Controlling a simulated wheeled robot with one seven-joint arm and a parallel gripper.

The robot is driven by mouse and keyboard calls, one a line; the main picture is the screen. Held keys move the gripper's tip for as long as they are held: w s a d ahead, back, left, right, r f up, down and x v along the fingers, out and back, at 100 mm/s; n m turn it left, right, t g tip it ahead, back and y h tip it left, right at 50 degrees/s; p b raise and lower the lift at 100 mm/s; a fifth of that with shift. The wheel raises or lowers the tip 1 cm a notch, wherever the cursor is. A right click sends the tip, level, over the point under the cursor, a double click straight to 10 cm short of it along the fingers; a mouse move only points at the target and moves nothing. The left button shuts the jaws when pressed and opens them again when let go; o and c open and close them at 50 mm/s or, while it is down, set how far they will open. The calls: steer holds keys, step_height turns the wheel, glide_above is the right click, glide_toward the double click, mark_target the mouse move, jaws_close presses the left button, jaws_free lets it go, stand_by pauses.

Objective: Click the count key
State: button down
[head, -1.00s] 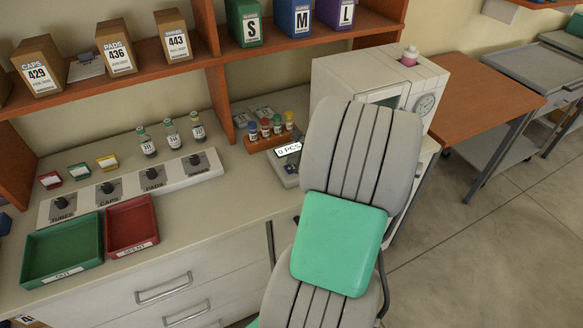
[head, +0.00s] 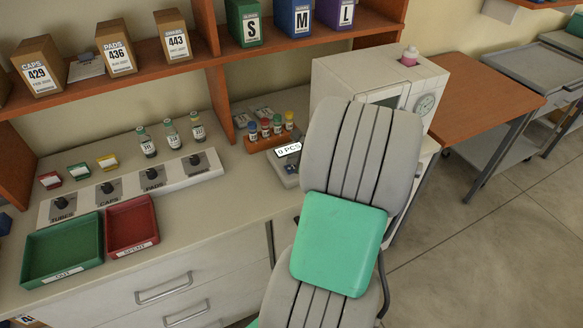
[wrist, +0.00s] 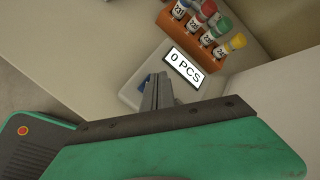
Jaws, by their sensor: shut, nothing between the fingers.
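The counter (head: 289,178) is a small grey device on the bench with a lit display (head: 288,149) reading "0 PCS". In the wrist view the display (wrist: 184,67) is tilted, and the counter's pale casing (wrist: 130,96) shows beside my gripper. My gripper (wrist: 161,80) is shut and empty, with its fingertips over the counter's key area just below the display. A blue patch (wrist: 143,82) shows left of the fingers. The fingers hide part of the key area; I cannot read any key label or tell whether they touch.
An orange rack (head: 262,143) of several capped vials stands right behind the counter; it also shows in the wrist view (wrist: 181,33). A white box-shaped appliance (head: 335,78) stands to the right. Green (head: 62,250) and red (head: 131,224) trays lie at left.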

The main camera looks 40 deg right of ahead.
mark_target(293, 170)
steer(key=shift+f, duration=0.1)
steer(key=shift+f, duration=0.3)
steer(key=shift+f, duration=0.4)
stand_by(0.8)
steer(key=shift+r+p, duration=0.75)
steer(key=shift+r, duration=0.05)
steer(key=shift+r, duration=0.1)
step_height(293, 170, up, 5)
steer(key=p, duration=0.4)
steer(key=shift+p, duration=0.4)
